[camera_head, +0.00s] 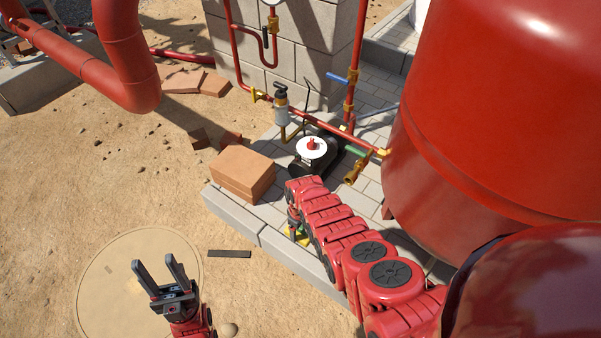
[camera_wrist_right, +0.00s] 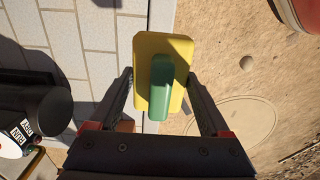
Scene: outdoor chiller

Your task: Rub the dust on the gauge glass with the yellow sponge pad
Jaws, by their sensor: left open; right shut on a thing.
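My right gripper (camera_head: 296,222) is shut on the yellow sponge pad (camera_head: 303,239), low over the edge of the paved slab. In the right wrist view the yellow pad (camera_wrist_right: 150,47) has a green grip block (camera_wrist_right: 160,88) between my fingers (camera_wrist_right: 160,80). My left gripper (camera_head: 156,269) is open and empty over the sandy ground, far from the pad. A round gauge (camera_head: 271,2) on the red pipe is mostly cut off by the top edge of the head view. Its glass and any dust on it cannot be made out.
A black device with a white disc and red knob (camera_head: 311,146) stands beyond my right arm. Bricks (camera_head: 240,171) sit left of it. Red pipes with brass valves (camera_head: 351,178) cross behind. A large red tank (camera_head: 500,110) fills the right. Open sand lies left.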

